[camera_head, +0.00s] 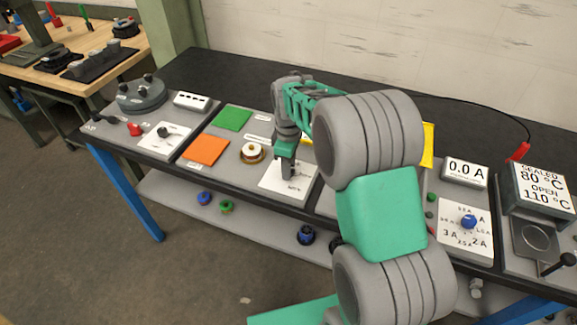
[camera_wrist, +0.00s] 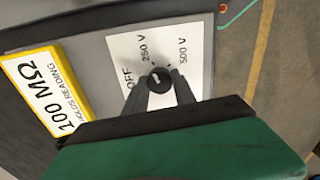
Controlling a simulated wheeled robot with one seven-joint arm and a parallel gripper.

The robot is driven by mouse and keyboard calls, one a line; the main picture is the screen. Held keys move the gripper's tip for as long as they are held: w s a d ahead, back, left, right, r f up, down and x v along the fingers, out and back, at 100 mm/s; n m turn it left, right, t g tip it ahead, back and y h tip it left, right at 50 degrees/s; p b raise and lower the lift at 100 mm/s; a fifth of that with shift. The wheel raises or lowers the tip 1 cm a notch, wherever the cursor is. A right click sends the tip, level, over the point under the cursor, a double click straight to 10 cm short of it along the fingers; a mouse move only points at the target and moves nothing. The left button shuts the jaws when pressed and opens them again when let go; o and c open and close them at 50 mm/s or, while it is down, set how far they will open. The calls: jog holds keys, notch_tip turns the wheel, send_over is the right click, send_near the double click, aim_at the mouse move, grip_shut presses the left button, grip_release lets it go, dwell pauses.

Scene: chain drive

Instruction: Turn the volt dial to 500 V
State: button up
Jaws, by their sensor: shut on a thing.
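The volt dial is a small black knob (camera_wrist: 158,80) on a white plate (camera_wrist: 190,52) marked OFF, 250 V and 500 V in the wrist view. My gripper (camera_wrist: 160,84) is shut on the knob, with one finger on each side of it. The knob bears a small pale mark, but I cannot tell for sure which label it points to. In the head view my gripper (camera_head: 288,172) reaches down onto the white plate (camera_head: 274,184), and its fingers hide the knob.
A yellow-framed display (camera_wrist: 48,88) reading 100 MΩ stands beside the plate. Right of my arm are a 0.0 A display (camera_head: 464,172) and a blue knob (camera_head: 468,221). Orange (camera_head: 208,150) and green (camera_head: 232,118) pads and a round brass-and-white part (camera_head: 251,152) lie to the left.

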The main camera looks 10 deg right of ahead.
grip_shut()
jog(key=shift+m, duration=0.4)
jog(key=m+b, duration=0.1)
jog(key=m, duration=0.4)
jog(key=shift+m, duration=0.4)
jog(key=m, duration=0.3)
jog(key=shift+m, duration=2.1)
jog(key=shift+r, duration=0.1)
jog(key=o, duration=0.9)
grip_release()
jog(key=shift+o, duration=0.2)
